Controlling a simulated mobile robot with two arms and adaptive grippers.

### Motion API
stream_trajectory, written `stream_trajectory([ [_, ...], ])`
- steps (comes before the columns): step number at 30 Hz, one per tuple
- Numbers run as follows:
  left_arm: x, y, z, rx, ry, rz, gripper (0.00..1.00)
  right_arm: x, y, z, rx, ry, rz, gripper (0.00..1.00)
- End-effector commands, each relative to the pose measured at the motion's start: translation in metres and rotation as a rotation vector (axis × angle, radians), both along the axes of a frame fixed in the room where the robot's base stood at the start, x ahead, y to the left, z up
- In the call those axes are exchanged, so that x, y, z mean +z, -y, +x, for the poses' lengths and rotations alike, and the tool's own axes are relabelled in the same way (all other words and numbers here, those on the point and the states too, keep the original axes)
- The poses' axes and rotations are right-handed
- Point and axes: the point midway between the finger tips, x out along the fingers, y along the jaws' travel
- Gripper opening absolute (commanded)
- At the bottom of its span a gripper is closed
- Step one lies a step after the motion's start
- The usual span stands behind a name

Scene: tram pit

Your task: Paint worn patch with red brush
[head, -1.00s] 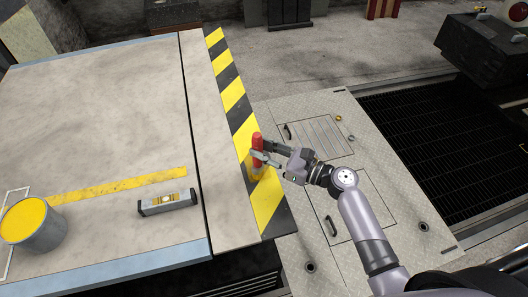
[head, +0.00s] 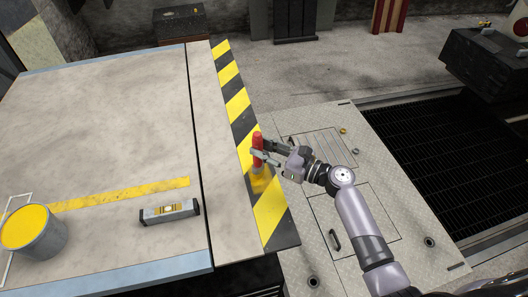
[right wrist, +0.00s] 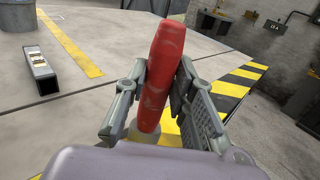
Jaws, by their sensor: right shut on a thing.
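The red brush (head: 257,146) is upright with its lower end over the yellow-and-black hazard strip (head: 236,97) along the platform's right edge. My right gripper (head: 259,159) is shut around its handle. In the right wrist view the red handle (right wrist: 161,75) stands between the two fingers (right wrist: 155,100), tilted slightly. The brush's lower end looks yellowish against a yellow band, and I cannot tell whether it touches the surface. No worn patch stands out clearly; the brush and gripper cover part of the strip. My left gripper is not in view.
A grey bucket of yellow paint (head: 41,241) stands at the platform's left front. A spirit level (head: 169,212) lies near a yellow line (head: 120,193). Metal floor plates (head: 360,200) and a dark grating (head: 435,150) lie to the right.

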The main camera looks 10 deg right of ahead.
Motion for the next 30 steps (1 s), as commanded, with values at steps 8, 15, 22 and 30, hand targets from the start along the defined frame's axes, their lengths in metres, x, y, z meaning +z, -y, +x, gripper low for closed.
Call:
stream_trajectory([
  [8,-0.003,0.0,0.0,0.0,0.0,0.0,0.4,0.001,0.0,0.014,-0.001,0.0,-0.001,0.0],
  [15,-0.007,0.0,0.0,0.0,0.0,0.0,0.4,0.0,-0.001,0.023,0.0,0.001,-0.001,0.0],
  [22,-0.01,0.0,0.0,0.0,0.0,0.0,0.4,0.0,-0.001,0.032,0.0,0.0,0.0,0.0],
  [30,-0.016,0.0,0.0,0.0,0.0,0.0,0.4,-0.002,-0.002,0.045,0.0,-0.001,-0.001,0.0],
])
